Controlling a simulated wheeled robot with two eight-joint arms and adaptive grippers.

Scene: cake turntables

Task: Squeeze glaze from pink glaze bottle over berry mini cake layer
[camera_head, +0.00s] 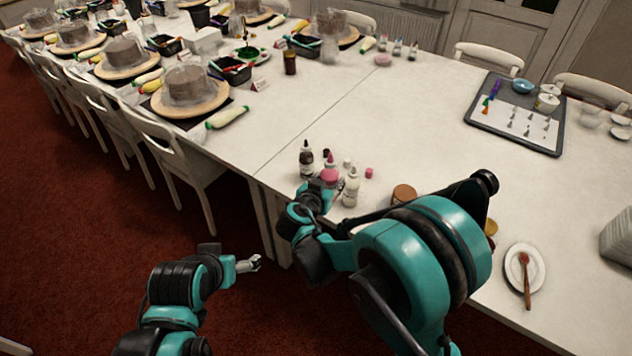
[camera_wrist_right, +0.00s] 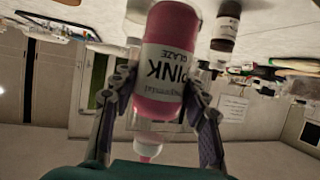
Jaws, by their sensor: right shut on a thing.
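The pink glaze bottle (camera_head: 330,174) stands at the near-left corner of the white table in the head view. My right gripper (camera_head: 325,188) is shut on it. In the right wrist view, the pink bottle (camera_wrist_right: 163,75) sits between the two fingers, its "PINK GLAZE" label upside down in that picture. My left gripper (camera_head: 250,263) hangs over the floor left of the table; its fingers are too small to judge. Brownish cakes (camera_head: 186,86) stand on turntables (camera_head: 214,101) along the far-left table. I cannot tell which is the berry mini cake layer.
A dark brown bottle (camera_head: 306,160) and a white bottle (camera_head: 351,188) stand close to the pink one. A brown-topped jar (camera_head: 403,194), a plate with a brush (camera_head: 525,270) and a tray of piping tips (camera_head: 520,120) are to the right. The table middle is clear.

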